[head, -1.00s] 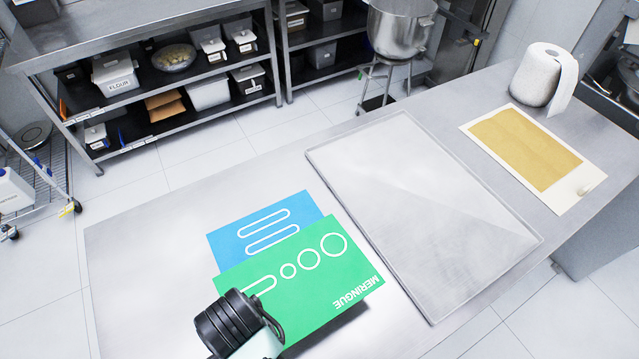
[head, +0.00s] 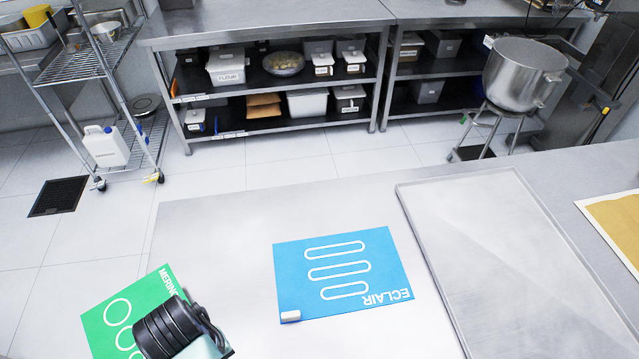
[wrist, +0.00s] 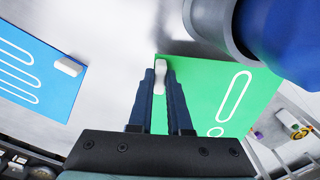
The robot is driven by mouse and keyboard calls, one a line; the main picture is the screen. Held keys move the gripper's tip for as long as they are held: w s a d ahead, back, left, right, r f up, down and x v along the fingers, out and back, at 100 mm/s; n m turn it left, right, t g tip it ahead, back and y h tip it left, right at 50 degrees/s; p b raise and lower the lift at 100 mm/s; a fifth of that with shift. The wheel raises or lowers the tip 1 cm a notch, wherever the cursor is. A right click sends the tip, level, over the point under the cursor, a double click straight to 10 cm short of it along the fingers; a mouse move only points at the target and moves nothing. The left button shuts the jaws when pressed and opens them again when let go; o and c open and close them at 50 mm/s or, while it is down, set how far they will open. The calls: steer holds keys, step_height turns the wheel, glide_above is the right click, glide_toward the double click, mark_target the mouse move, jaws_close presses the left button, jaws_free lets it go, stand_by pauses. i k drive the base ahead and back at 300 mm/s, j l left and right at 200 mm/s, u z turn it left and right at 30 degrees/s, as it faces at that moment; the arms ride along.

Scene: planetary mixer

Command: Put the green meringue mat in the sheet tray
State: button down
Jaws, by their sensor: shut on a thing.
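The green meringue mat (head: 108,318) is at the lower left of the head view, left of the blue mat and partly hidden by my arm. It also shows in the wrist view (wrist: 205,85). My gripper (wrist: 160,78) is shut on the white tab at the mat's edge. In the head view my arm hides the fingertips. The mat extends past the table's left edge, over the floor. The sheet tray (head: 510,265) is shallow, grey and empty where visible, on the table at the right; its near right part is cut off.
A blue eclair mat (head: 385,265) with a white tab lies on the table between the green mat and the tray. A tan sheet on a white mat (head: 622,222) lies beyond the tray at the right edge. Bare table surrounds the blue mat.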

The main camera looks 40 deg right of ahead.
mark_target(548, 331)
steer(key=z, duration=1)
steer(key=k+l, duration=0.1)
steer(key=l, duration=0.25)
steer(key=k+l+z, duration=0.1)
steer(key=l, duration=0.25)
steer(key=k+l, duration=0.15)
steer(key=l, duration=0.2)
steer(key=k+l+z, duration=0.1)
steer(key=l, duration=0.3)
